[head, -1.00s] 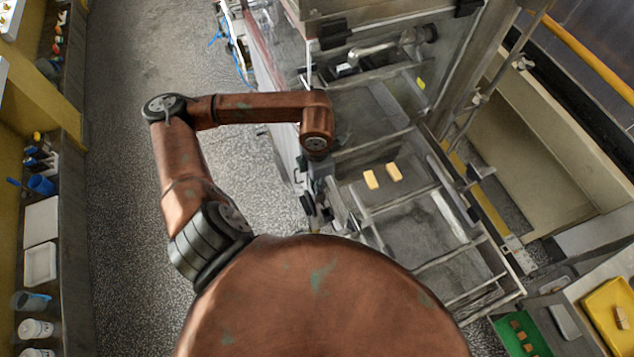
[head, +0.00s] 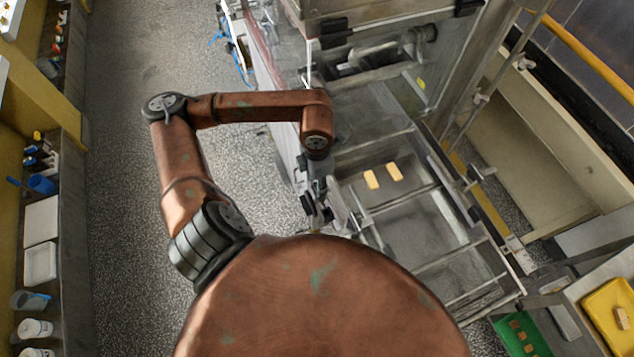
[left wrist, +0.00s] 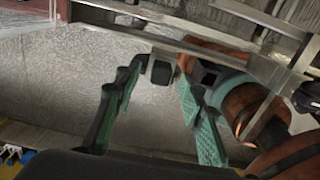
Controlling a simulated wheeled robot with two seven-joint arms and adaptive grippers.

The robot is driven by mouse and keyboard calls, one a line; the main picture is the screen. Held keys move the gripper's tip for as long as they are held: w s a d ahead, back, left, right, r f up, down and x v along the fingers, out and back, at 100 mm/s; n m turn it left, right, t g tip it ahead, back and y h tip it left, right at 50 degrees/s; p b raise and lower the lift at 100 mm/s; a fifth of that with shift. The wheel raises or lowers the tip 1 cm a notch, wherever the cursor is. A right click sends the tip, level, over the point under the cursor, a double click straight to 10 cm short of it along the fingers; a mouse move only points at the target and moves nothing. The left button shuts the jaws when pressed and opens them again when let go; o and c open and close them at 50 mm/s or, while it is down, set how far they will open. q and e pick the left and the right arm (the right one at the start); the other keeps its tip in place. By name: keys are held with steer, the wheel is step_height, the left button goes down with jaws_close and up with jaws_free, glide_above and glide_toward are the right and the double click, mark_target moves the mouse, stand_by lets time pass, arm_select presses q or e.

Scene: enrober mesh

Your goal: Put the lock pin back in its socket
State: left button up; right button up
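My left gripper (head: 318,208) hangs at the left side of the open metal machine frame (head: 425,262), its fingers small and partly hidden in the head view. In the left wrist view the left gripper (left wrist: 160,78) has two green fingers set wide apart, with grey floor visible between them. A small dark block with a pale face (left wrist: 161,71) shows near the fingertips, below a metal rail (left wrist: 150,38); I cannot tell whether it is the lock pin's socket. I cannot make out the lock pin for certain in either view. My right gripper is not in view.
Two light-yellow bars (head: 371,179) lie inside the frame. A clear-walled housing (head: 330,55) stands behind it. A yellow tray (head: 608,298) and a green tray (head: 508,333) are at the lower right. The speckled floor (head: 115,250) on the left is clear.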

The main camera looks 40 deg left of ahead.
arm_select(q)
step_height(320, 180, up, 12)
steer(key=shift+f, duration=0.2)
